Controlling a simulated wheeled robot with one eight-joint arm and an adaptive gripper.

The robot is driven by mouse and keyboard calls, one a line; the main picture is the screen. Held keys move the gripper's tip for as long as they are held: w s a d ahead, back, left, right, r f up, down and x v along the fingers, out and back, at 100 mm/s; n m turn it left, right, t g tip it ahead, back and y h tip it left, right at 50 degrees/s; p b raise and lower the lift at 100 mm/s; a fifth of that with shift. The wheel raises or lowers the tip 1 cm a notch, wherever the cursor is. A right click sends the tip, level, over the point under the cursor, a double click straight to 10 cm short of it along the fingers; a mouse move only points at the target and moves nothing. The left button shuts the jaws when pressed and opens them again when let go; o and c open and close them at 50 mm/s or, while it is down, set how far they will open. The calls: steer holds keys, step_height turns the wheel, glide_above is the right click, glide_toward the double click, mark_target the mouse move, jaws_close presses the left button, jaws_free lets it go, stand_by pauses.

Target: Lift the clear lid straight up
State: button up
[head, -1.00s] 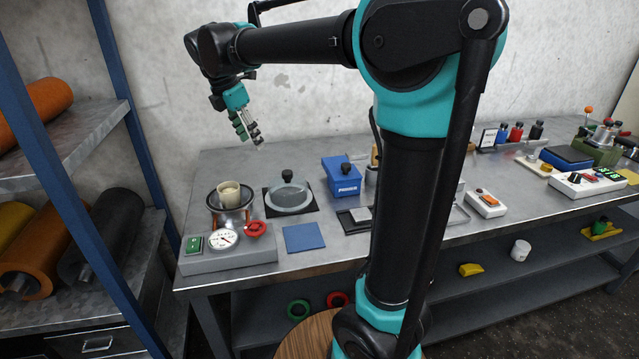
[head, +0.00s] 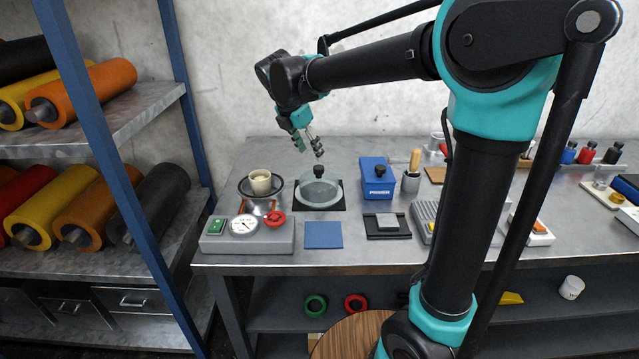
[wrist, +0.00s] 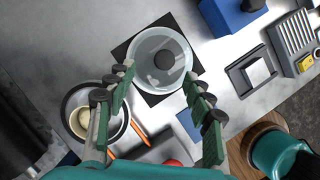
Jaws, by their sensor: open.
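The clear lid (head: 318,190) is a round see-through disc with a black knob (head: 318,171). It lies on a black square mat (head: 299,207) on the bench. In the wrist view the lid (wrist: 148,76) is ahead of the fingertips, its dark knob (wrist: 164,60) near the middle. My gripper (head: 310,150) is open and empty, tilted down above the lid and apart from it. In the wrist view its green-padded fingers (wrist: 160,82) are spread on either side, short of the knob.
Left of the lid is a round pan holding a cream cup (head: 260,182), above a grey panel with a gauge (head: 243,228) and red knob. A blue primer box (head: 376,178) stands close at right. A blue square (head: 323,235) lies in front.

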mark_target(318, 167)
steer(key=x, duration=0.2)
steer(key=shift+w+d+f, duration=0.1)
steer(key=shift+f, duration=0.3)
steer(key=shift+s+d+x, duration=0.15)
steer(key=shift+x, duration=1.15)
steer(key=shift+s+d+x, duration=0.1)
steer(key=shift+s+x, duration=0.05)
steer(key=shift+x, duration=1.15)
jaws_close()
